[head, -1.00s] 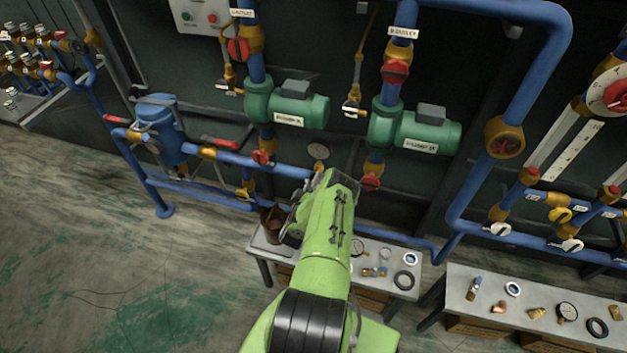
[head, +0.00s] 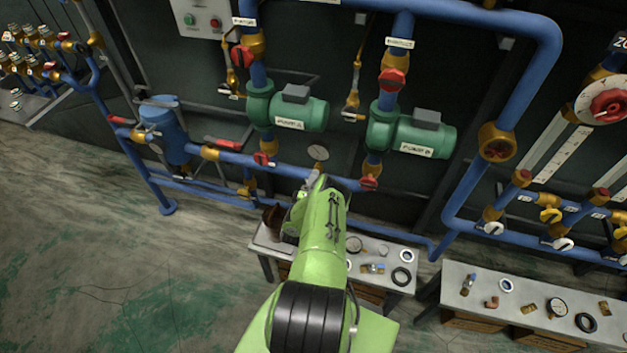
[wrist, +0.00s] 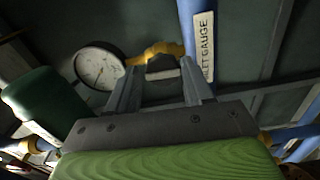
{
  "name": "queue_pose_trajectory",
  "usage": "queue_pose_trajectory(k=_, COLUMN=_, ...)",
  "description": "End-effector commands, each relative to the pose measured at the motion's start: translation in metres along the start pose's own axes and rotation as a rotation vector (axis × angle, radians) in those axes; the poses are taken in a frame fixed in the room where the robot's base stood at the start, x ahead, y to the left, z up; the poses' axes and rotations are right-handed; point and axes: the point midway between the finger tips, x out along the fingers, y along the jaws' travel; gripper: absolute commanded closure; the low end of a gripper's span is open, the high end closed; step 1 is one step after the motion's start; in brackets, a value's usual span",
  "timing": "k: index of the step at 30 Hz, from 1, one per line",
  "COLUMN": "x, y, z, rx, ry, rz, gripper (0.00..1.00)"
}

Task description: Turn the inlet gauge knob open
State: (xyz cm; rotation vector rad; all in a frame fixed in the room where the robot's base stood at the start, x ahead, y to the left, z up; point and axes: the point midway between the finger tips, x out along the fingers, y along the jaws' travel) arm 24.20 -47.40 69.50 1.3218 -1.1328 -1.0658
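The inlet gauge (wrist: 99,66) has a round pale dial and sits left of my fingers in the wrist view; it also shows in the head view (head: 318,152) just above the arm's end. A brass fitting (wrist: 165,50) joins it to a blue pipe (wrist: 188,22) with an "INLET GAUGE" label (wrist: 204,46). A small pale grey piece, apparently the knob (wrist: 160,73), shows below the fitting, between the fingers. My gripper (wrist: 162,68) is open, its fingers apart on either side of this piece. Contact cannot be told. In the head view my arm hides the knob.
Green pumps (head: 302,112) (head: 425,138) stand on both sides, with red valve handles (head: 369,184) (head: 263,158) close by. A blue horizontal pipe (head: 285,168) runs behind the arm's end. A bench (head: 268,248) with small parts is below.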

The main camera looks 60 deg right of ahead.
Motion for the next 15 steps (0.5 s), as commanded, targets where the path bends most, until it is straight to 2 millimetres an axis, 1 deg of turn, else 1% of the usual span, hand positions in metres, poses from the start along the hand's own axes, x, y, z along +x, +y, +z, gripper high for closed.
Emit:
queue_pose_trajectory(k=1, x=0.0, y=-0.001, z=0.0, rx=0.002, ry=0.0, rz=0.0, gripper=0.41)
queue_pose_trajectory(k=2, x=0.0, y=-0.002, z=0.0, rx=0.002, ry=0.0, rz=-0.001, gripper=0.37)
queue_pose_trajectory(k=10, x=-0.002, y=-0.002, z=0.001, rx=0.004, ry=0.0, rz=-0.004, gripper=0.37)
queue_pose_trajectory(k=11, x=-0.004, y=-0.002, z=0.0, rx=0.004, ry=0.0, rz=-0.005, gripper=0.37)
queue_pose_trajectory(k=15, x=-0.024, y=0.001, z=0.0, rx=0.005, ry=0.0, rz=-0.007, gripper=0.37)
